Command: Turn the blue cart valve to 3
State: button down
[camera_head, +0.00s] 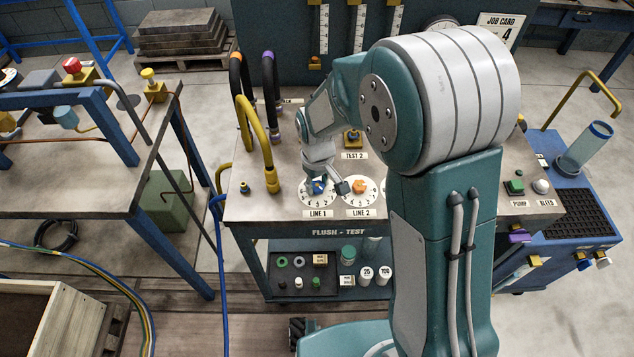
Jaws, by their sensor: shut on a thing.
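The blue valve knob (316,189) sits at the middle of a white numbered dial (308,199) marked LINE 1, on top of the flush-test cart (262,206). My gripper (322,183) reaches down over this dial from above and is shut on the blue knob. The gripper hides part of the knob and the dial's upper side. The knob's pointer and the number it faces are too small and covered to read. An orange knob (360,187) on the LINE 2 dial (361,200) stands close on the right, apart from the gripper's grip.
A yellow hose loop (247,120) and a purple-ended hose (268,65) rise left of the gripper. A TEST 2 fitting (352,138) stands behind. My arm covers the cart's middle right. PUMP (514,187) and BLEED (541,186) buttons sit at the right.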

aim_at(316, 185)
jog(key=m, duration=0.4)
jog(key=shift+f+m, duration=0.1)
jog(key=shift+m, duration=2.1)
jog(key=shift+s, duration=0.1)
jog(key=shift+c, duration=1.3)
grip_release()
jog(key=shift+a, duration=0.1)
notch_tip(316, 185, up, 12)
